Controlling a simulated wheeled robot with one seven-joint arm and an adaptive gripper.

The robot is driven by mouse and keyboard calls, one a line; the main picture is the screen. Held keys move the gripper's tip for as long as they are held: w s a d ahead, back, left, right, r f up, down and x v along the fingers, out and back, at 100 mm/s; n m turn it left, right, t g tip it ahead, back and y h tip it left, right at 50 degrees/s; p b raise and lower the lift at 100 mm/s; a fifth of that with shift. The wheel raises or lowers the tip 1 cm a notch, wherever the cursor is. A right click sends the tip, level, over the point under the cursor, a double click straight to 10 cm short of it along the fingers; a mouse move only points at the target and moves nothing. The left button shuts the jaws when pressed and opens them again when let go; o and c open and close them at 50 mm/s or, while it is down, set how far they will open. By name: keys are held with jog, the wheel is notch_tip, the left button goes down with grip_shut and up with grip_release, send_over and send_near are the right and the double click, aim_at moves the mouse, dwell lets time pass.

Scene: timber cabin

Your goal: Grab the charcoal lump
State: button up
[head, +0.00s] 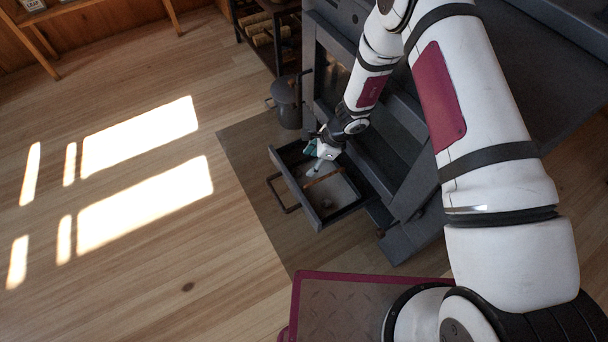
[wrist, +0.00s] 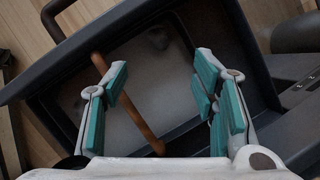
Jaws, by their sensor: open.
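My gripper (head: 316,158) is open over the pulled-out drawer (head: 281,171) of a dark stove. In the wrist view its teal-padded fingers (wrist: 162,88) stand apart with nothing held between them. The drawer's dark rim (wrist: 228,32) frames a pale grey, ash-like bed (wrist: 165,100). A small greyish lump (wrist: 157,40) lies in the bed near the drawer's handle-side wall, beyond the fingertips. It is dull and faint, and I cannot tell for sure that it is charcoal. A small lump also shows in the head view (head: 327,203).
A brown stick (wrist: 128,104) lies slantwise across the drawer, partly between my fingers. The stove (head: 333,42) rises behind the drawer. A dark lidded pot (head: 287,103) stands beside it, near a rack of logs (head: 268,32). The wooden floor (head: 150,260) at left is clear.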

aim_at(302, 173)
jog(key=b+x, duration=0.3)
jog(key=x, duration=0.4)
jog(key=shift+s+d+f, duration=0.1)
jog(key=shift+f, duration=0.2)
jog(key=shift+r, duration=0.1)
jog(key=c, duration=0.9)
